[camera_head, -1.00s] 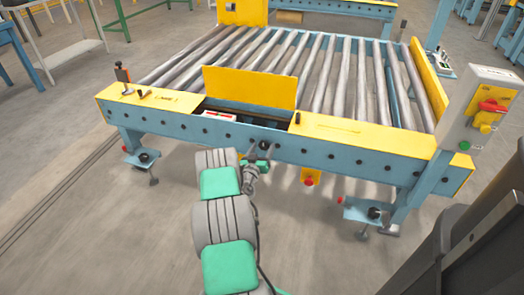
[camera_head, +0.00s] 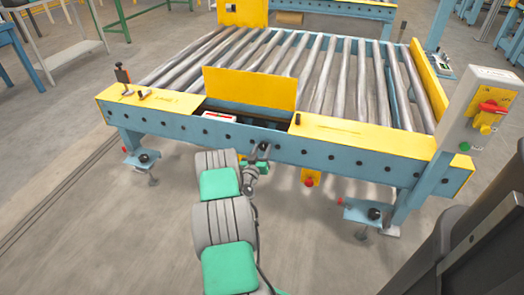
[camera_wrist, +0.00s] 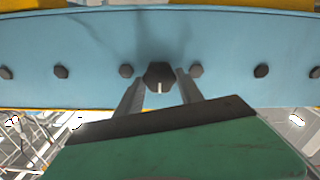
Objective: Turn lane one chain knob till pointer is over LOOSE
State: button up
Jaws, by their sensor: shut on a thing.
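A dark chain knob (camera_wrist: 159,77) with a short pale pointer line sits on the blue side beam (camera_wrist: 218,42) in the wrist view. The pale line points downward in that view. The two grey fingers of my gripper (camera_wrist: 160,92) stand on either side of the knob and are shut on it. In the head view my gripper (camera_head: 262,160) is at the front face of the beam, and the knob is mostly hidden there. No LOOSE lettering can be read in either view.
Several dark bolts line the beam on both sides of the knob. A raised yellow flap (camera_head: 250,89) stands above an opening in the top of the roller conveyor. A red button (camera_head: 309,182) hangs below the beam to the right. A control box (camera_head: 484,110) stands at the right end.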

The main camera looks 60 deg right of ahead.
jog(key=shift+n, duration=0.3)
jog(key=n+b, duration=0.1)
jog(key=n, duration=0.1)
jog(key=shift+f+n, duration=0.1)
jog(key=shift+n, duration=0.2)
jog(key=n+b, duration=0.1)
jog(key=n, duration=0.2)
jog(key=n+b, duration=0.1)
jog(key=n, duration=1.3)
jog(key=shift+f, duration=0.1)
jog(key=n, duration=0.6)
jog(key=shift+n+p, duration=0.3)
jog(key=shift+f, duration=0.1)
jog(key=o, duration=1.4)
